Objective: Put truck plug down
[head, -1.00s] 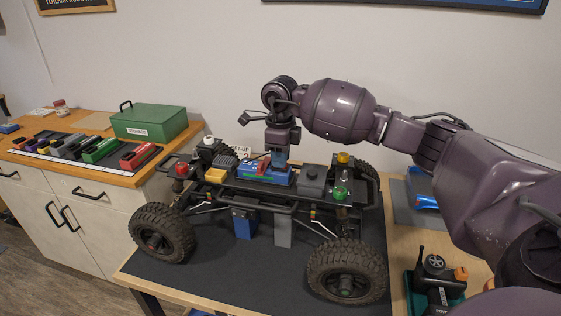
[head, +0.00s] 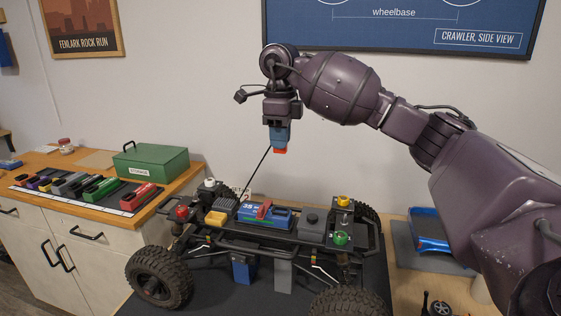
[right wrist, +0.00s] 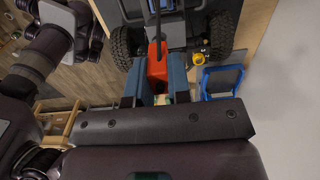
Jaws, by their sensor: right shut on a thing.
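The truck plug (head: 280,151) is a small orange-red connector with a black cable. My right gripper (head: 280,138) is shut on it and holds it in the air above the crawler truck (head: 220,242). The cable slants from the plug down to the truck. In the right wrist view the plug (right wrist: 157,65) sits between the two blue-grey fingers (right wrist: 156,86), with its cable running up the picture. A blue battery pack (head: 285,218) with a red part lies on the truck, below the plug and apart from it. My left gripper does not show in the head view.
The truck stands on a dark mat (head: 215,298). A blue tray (head: 430,230) lies to its right. On the left counter are a green storage box (head: 150,162) and a row of coloured packs (head: 75,185). The air around the raised plug is clear.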

